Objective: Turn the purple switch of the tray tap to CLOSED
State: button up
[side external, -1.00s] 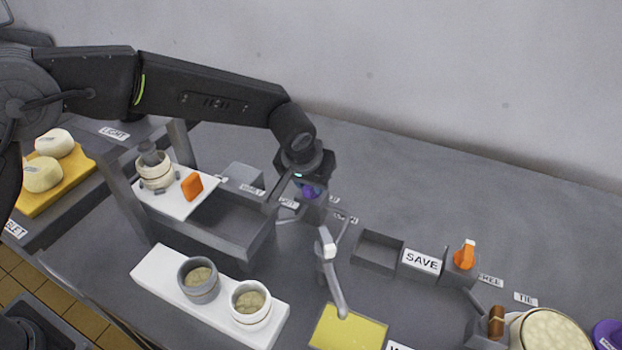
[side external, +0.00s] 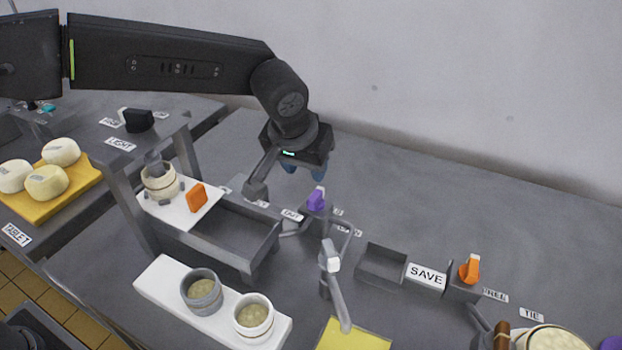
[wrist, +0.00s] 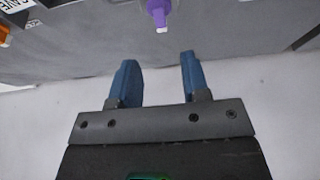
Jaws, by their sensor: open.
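The purple switch (side external: 317,198) stands on a small dark block on the grey table, near the right end of the grey trough. It also shows in the wrist view (wrist: 159,12) at the top edge, with a pale tip pointing towards my gripper. My gripper (side external: 306,172) is above and behind the switch in the side view, apart from it. In the wrist view its two blue fingers (wrist: 158,75) are spread with nothing between them. The labels by the switch are too small to read, so I cannot tell its setting.
A metal spout (side external: 332,270) stands in front of the switch. An orange switch (side external: 470,270) stands right of the SAVE sign (side external: 426,276). The grey trough (side external: 232,238) and a white board (side external: 160,284) with two cups lie to the left. The table behind is clear.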

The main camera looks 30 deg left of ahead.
jog(key=shift+v, duration=1.5)
jog(key=s+a+r, duration=0.3)
jog(key=s+a, duration=0.3)
jog(key=a, duration=0.2)
jog(key=s+a+r, duration=0.4)
jog(key=s+a, duration=0.1)
jog(key=a, duration=0.3)
jog(key=s+a+f, duration=0.2)
jog(key=s+a, duration=0.1)
jog(key=s, duration=0.4)
jog(key=s+a+f+t, duration=0.1)
jog(key=s+a+f, duration=0.1)
jog(key=s, duration=0.5)
jog(key=shift+a+f, duration=0.25)
jog(key=shift+a, duration=0.6)
